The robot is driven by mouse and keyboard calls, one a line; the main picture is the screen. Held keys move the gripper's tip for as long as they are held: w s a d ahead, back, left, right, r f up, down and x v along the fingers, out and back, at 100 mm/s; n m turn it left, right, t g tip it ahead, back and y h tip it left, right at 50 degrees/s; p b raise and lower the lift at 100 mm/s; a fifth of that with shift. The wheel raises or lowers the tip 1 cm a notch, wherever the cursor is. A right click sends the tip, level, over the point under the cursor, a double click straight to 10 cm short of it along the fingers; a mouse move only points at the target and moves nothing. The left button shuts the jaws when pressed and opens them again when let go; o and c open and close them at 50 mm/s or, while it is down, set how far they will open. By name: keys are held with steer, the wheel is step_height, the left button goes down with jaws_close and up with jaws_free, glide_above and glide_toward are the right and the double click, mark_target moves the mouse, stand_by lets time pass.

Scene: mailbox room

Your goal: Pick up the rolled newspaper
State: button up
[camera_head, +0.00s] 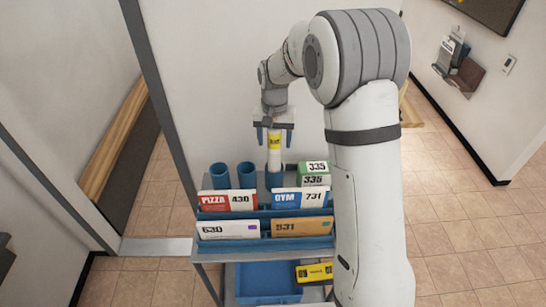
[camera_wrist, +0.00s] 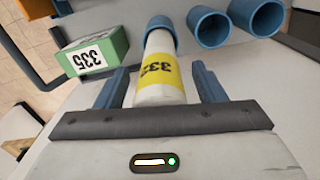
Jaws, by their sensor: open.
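The rolled newspaper (camera_head: 274,155) is a white roll with a yellow label band, standing upright in the rightmost blue tube (camera_head: 273,178) at the back of the cart. My gripper (camera_head: 273,135) is open above the tubes. In the wrist view its two blue fingers (camera_wrist: 162,88) stand on either side of the roll, with a gap visible on each side. The top end of the roll is hidden by the gripper body.
Two empty blue tubes (camera_head: 246,175) (camera_head: 219,176) stand left of the roll. A green box labelled 335 (camera_head: 316,168) is close on the right. Cards such as PIZZA 430 (camera_head: 227,200) and GYM 731 (camera_head: 300,199) fill the front racks. A wall (camera_head: 230,80) rises behind the cart.

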steer(key=shift+f, duration=0.2)
steer(key=shift+c, duration=0.5)
jaws_close()
steer(key=shift+r, duration=0.15)
